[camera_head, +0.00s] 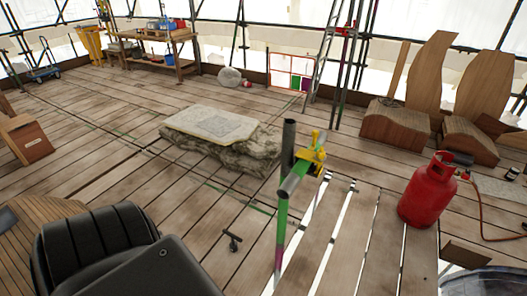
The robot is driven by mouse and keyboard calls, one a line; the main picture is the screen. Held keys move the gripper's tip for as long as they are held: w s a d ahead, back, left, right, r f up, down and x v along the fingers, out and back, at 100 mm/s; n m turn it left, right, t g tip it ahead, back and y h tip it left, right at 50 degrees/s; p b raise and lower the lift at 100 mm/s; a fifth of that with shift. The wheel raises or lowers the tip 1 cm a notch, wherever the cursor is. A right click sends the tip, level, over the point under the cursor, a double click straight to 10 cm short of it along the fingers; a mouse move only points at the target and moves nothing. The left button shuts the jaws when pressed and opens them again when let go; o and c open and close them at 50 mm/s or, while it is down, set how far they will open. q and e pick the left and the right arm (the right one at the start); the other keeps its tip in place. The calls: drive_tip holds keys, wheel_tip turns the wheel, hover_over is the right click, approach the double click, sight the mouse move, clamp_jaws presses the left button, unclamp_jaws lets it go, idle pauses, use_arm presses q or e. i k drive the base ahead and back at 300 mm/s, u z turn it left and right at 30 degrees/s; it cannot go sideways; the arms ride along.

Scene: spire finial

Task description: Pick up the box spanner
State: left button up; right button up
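A small dark T-shaped tool (232,241) lies on the wooden deck near the bottom centre, between the stone block and the black shape at lower left. It looks like the box spanner, but it is too small to be sure. Neither of my grippers shows in the head view, so I cannot see whether they are open or shut.
A scaffold post with a yellow coupler (313,158) stands right of the tool. A red gas cylinder (428,190) with a hose is further right. A stone slab on rubble (213,124) lies beyond. Gaps show between boards at right; open deck lies left of centre.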

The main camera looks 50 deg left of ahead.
sight(233, 247)
drive_tip(key=z, duration=0.05)
drive_tip(key=i, duration=4.2)
drive_tip(key=u, duration=3.85)
drive_tip(key=i, duration=1.65)
drive_tip(key=u, duration=0.7)
